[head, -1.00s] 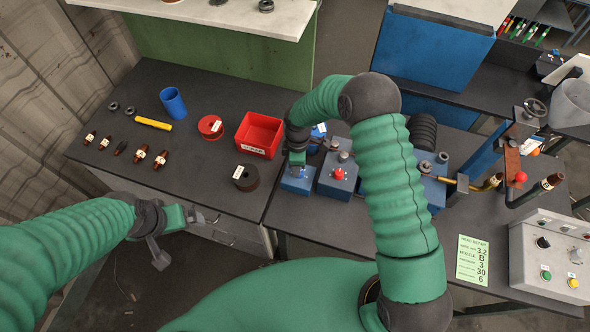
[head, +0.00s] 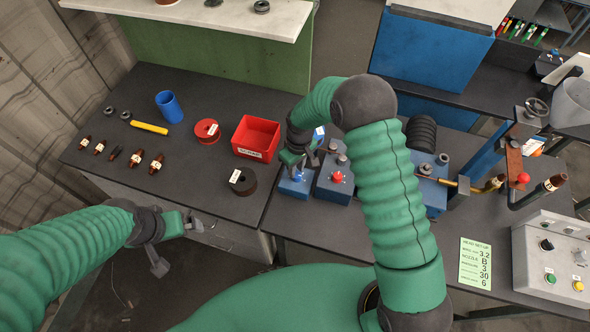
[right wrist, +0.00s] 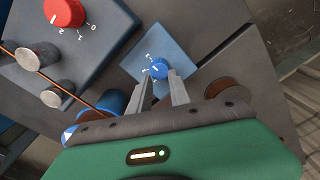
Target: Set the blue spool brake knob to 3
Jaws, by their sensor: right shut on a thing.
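The blue spool brake knob (head: 297,177) sits on top of a small blue box (head: 290,190) at the left end of the right bench. In the right wrist view the knob (right wrist: 158,69) has white scale marks beside it on the box's light blue top; its pointer setting is too small to read. My right gripper (head: 298,167) is at the knob; its two fingers (right wrist: 164,80) are shut on the knob in the wrist view. My left gripper (head: 176,243) is open and empty, low in front of the left bench.
A box with a red knob (head: 336,177) stands close right of the blue box. A red bin (head: 257,137) and a dark ring (head: 243,181) lie to the left. A green set-up card (head: 475,263) and a grey control box (head: 550,262) are at the right.

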